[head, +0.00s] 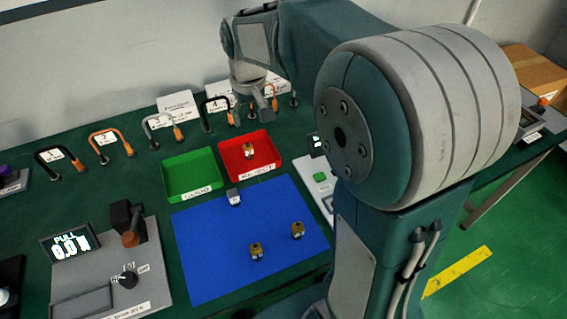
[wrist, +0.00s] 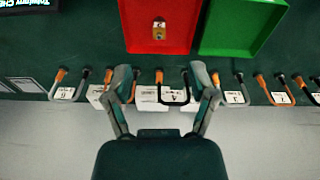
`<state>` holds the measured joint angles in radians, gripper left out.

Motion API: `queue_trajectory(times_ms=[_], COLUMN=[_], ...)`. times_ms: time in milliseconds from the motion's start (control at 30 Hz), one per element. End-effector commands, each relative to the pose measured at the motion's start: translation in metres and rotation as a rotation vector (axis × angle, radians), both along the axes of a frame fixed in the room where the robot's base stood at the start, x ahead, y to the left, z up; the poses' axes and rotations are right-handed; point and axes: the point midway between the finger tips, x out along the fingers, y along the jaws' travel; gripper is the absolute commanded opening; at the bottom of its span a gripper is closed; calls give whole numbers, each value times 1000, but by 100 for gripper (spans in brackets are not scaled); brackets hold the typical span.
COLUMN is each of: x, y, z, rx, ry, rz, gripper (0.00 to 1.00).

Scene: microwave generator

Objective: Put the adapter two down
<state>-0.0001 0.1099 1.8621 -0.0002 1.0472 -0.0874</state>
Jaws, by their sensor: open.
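A small brass adapter with a pale top stands in the red tray (head: 267,162), and I take it for adapter two (head: 249,150). In the wrist view the adapter (wrist: 159,31) sits inside the red tray (wrist: 178,45), apart from its walls; its mark is too small to read surely. My gripper (head: 268,103) is behind the red tray, near the cable loops at the back of the table. In the wrist view my gripper (wrist: 161,76) has its fingers spread with nothing held, and the adapter is beyond the fingertips.
A green tray (head: 190,176) adjoins the red one. Two brass adapters (head: 256,250) (head: 298,231) stand on the blue mat (head: 215,270). A pull tester (head: 128,222) is at left. Several numbered cable loops (head: 160,130) line the back near the wall. My arm hides the right side.

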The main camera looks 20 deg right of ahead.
Motion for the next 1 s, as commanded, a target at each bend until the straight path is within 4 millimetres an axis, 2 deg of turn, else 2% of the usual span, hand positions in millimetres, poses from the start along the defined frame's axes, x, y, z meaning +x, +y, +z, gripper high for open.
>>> queue_trajectory(times_ms=[33, 100, 300, 433, 600, 700, 800, 1000], x=[-16, -37, -98, -137, -184, -203, -212, -216], y=[0, 0, 0, 0, 0, 0, 0, 0], z=[12, 23, 45, 49, 45, 40, 36, 34], rx=[0, 2, 8, 12, 20, 24, 26, 27], ry=[-30, -64, -163, -229, -310, -345, -365, -369], rz=[-5, -13, -37, -51, -70, -77, -82, -84], gripper=[73, 73, 73, 73, 73, 73, 73, 73])
